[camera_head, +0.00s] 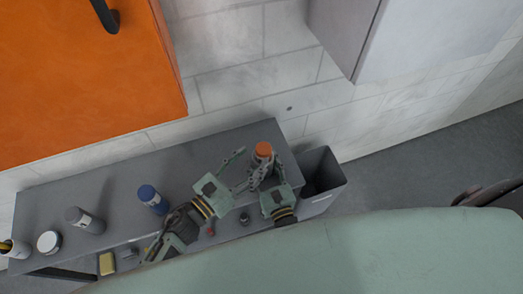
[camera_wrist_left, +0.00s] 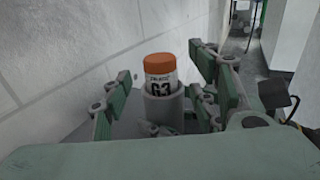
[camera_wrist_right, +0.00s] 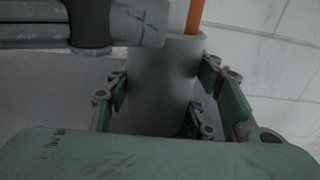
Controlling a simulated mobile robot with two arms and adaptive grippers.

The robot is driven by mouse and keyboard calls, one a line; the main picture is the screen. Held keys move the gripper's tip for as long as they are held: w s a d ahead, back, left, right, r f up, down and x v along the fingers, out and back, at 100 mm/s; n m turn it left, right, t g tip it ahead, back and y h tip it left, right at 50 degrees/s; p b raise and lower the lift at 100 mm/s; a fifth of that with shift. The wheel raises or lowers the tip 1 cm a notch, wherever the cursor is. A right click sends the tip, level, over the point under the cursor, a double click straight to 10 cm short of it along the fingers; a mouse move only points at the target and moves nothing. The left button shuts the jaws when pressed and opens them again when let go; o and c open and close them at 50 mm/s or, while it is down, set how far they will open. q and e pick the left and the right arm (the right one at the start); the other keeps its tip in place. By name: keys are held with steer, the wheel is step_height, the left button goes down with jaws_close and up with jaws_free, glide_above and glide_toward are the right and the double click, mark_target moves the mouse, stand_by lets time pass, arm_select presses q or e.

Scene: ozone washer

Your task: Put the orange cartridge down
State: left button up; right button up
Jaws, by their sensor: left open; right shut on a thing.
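The orange cartridge (camera_head: 263,150) stands upright near the right end of the grey shelf. In the left wrist view its orange cap and white label (camera_wrist_left: 160,75) show, with its lower part hidden inside a grey cylindrical holder (camera_wrist_left: 163,108). My right gripper (camera_head: 265,176) is shut around the grey cylinder, which also fills the space between its fingers in the right wrist view (camera_wrist_right: 160,90). My left gripper (camera_head: 238,170) is open just left of the cartridge. Its fingers are spread on either side of the cartridge in its wrist view, without visible contact.
A blue canister (camera_head: 152,199), a grey canister (camera_head: 84,220) and a white round container (camera_head: 49,242) stand further left on the shelf (camera_head: 120,180). A dark open bin (camera_head: 322,180) adjoins the shelf's right end. A brick wall runs behind, with an orange cabinet (camera_head: 90,80) above.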

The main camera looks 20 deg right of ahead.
arm_select(q)
steer(key=v, duration=0.6)
steer(key=shift+r, duration=0.15)
arm_select(e)
steer(key=shift+s+f, duration=0.15)
arm_select(q)
steer(key=shift+a, duration=0.1)
arm_select(e)
steer(key=o, duration=1.3)
steer(key=shift+o, duration=0.2)
steer(key=s, duration=1.2)
steer(key=shift+d, duration=0.25)
